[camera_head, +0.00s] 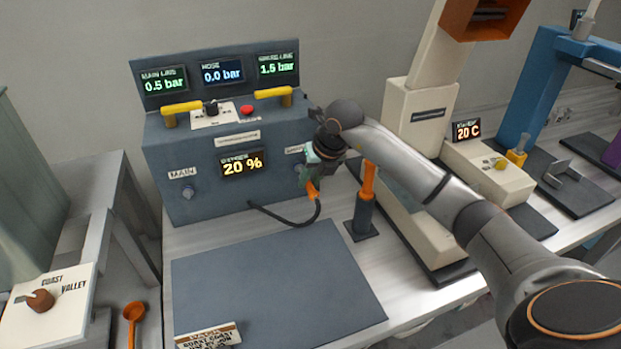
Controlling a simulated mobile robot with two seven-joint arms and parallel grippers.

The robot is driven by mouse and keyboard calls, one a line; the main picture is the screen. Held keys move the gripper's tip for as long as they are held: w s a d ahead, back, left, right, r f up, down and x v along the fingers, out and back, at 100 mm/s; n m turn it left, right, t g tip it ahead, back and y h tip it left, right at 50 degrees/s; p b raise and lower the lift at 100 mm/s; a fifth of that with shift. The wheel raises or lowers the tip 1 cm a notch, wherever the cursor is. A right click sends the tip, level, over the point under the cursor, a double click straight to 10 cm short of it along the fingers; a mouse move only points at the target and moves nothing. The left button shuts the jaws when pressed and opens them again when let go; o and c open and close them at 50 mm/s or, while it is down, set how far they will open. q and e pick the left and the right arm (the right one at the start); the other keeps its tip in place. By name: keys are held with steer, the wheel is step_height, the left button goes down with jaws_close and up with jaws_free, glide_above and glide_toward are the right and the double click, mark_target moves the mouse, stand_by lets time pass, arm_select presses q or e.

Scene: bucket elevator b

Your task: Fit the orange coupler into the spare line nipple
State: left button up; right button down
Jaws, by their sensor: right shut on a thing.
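The orange coupler (313,191) is on the end of a black hose (290,222) that loops out from the front of the blue-grey console. My right gripper (312,172) is shut on the coupler, close to the right part of the console's front. The spare line nipple is largely hidden behind my gripper; a partly covered label (294,150) shows above that spot. I cannot tell whether coupler and nipple touch. The main nipple (187,192) is bare at the left of the console (215,190). My left gripper is not in view.
An orange-topped post (366,200) stands just right of my gripper. Console displays read main line 0.5 bar, hose 0.0 bar (222,72) and 1.5 bar at right. Yellow handles (182,108) top the console. A cream elevator (415,120) stands right.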

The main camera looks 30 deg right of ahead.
steer(key=shift+w+d, duration=0.15)
steer(key=shift+w, duration=0.65)
steer(key=shift+w+d, duration=0.15)
steer(key=shift+w, duration=0.65)
steer(key=c, duration=0.6)
jaws_free()
steer(key=v, duration=1.2)
steer(key=shift+r+b, duration=0.3)
steer(key=shift+b, duration=0.1)
steer(key=shift+s+f, duration=0.1)
